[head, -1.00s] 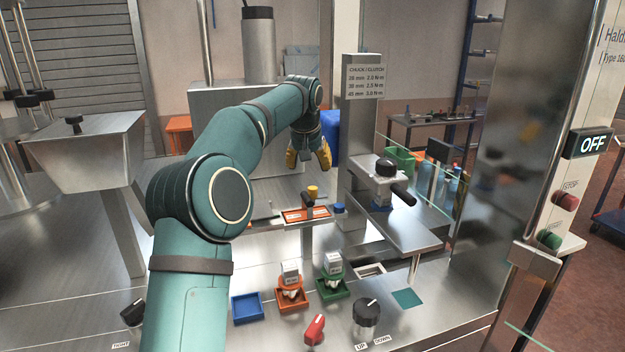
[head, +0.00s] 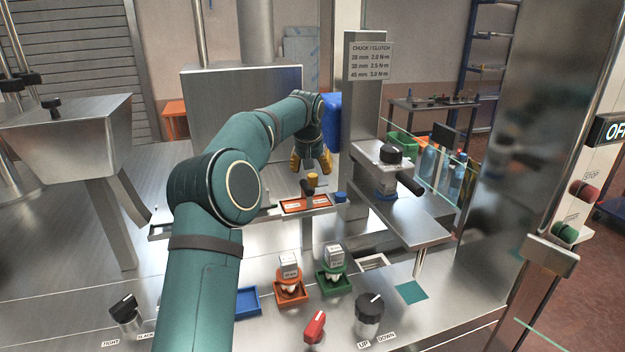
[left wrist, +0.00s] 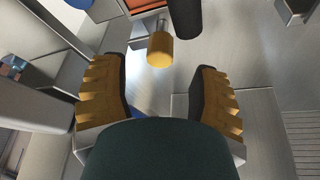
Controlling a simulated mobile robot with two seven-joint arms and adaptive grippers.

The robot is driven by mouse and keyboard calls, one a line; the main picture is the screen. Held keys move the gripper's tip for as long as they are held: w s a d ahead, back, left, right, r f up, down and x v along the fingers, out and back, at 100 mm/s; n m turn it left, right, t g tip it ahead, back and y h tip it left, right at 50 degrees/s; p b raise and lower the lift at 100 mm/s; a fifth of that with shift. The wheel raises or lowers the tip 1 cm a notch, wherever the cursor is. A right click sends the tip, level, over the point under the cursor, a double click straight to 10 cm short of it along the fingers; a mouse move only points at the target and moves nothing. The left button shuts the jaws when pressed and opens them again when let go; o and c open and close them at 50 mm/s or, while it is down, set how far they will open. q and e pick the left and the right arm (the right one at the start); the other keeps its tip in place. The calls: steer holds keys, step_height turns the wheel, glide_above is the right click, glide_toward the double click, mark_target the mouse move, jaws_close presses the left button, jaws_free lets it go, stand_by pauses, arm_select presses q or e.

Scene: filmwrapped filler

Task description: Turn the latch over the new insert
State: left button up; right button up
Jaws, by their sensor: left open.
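An orange-red plate (head: 304,205) sits on the steel rail near the middle of the head view. A yellow knob (head: 312,179) and a black handle (head: 307,188) stand at it; I cannot tell which belongs to the latch. In the left wrist view the yellow knob (left wrist: 160,50) is on a thin post, with the dark handle (left wrist: 185,18) beside it. My left gripper (head: 311,166) is open and empty, just above and behind the knob in the head view. In the wrist view its yellow fingers (left wrist: 160,105) are apart, with the knob beyond them. The right gripper is out of view.
A blue knob (head: 340,197) is right of the plate. A steel post with a sign (head: 371,63) and a clamp head with a black handle (head: 410,185) stand to the right. Orange (head: 291,292) and green (head: 331,283) trays holding parts sit in front.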

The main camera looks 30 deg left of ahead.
mark_target(312, 175)
arm_select(q)
steer(key=shift+x, duration=2.25)
jaws_close()
